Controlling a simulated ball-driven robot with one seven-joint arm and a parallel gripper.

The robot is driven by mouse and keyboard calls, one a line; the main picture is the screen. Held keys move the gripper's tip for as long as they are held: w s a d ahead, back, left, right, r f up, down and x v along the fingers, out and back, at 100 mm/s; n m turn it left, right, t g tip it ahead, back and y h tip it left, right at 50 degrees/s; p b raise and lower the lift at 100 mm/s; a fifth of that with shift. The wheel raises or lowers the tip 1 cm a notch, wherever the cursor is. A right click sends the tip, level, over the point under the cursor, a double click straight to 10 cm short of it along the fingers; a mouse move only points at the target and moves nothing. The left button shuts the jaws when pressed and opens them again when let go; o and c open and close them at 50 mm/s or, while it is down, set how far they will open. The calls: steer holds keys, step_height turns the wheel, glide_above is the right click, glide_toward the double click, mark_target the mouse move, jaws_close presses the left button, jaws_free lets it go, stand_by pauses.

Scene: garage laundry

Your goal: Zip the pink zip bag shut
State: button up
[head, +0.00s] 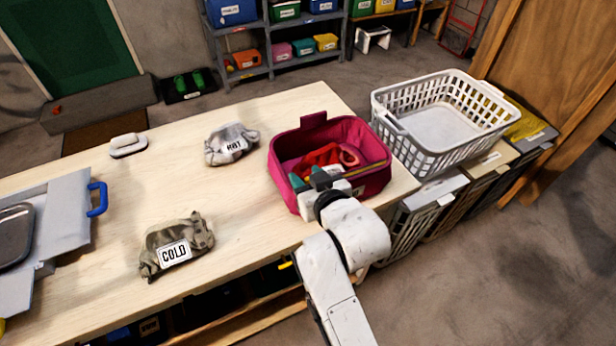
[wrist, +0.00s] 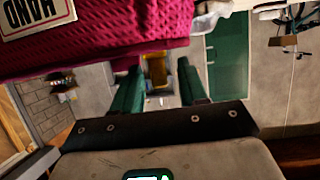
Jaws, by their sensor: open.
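The pink zip bag (head: 374,182) stands at the right end of the wooden table. Its top is open, with red contents (head: 322,158) showing inside. A flap or tab (head: 313,120) stands up at its back rim, and a thin yellow line runs along the right inside. My gripper (head: 309,180) is at the bag's near left rim, with its green fingers apart. In the wrist view the gripper (wrist: 160,85) has nothing between its fingers. The bag's wall (wrist: 120,45) and a white HAND label fill the top left there. I cannot tell whether the fingers touch the bag. The zip pull is not clear.
A white laundry basket (head: 440,115) stands right of the bag, above several bins. A HOT cloth bundle (head: 230,145) and a COLD bundle (head: 176,246) lie on the table (head: 120,200) to the left. A grey board with a blue handle (head: 97,199) is at far left.

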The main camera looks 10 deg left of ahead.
mark_target(385, 163)
jaws_close()
stand_by(0.4)
steer(key=w+d, duration=0.3)
steer(key=d, duration=0.2)
steer(key=w+d+b, duration=0.1)
steer(key=w+d, duration=0.2)
steer(key=d, duration=0.3)
steer(key=w+d, duration=0.4)
steer(key=d, duration=0.1)
steer(key=shift+d+b, duration=0.35)
steer(key=shift+d, duration=0.05)
jaws_free()
steer(key=b+v, duration=0.1)
steer(key=v, duration=0.9)
steer(key=shift+s+d+r, duration=0.15)
steer(key=shift+s, duration=0.2)
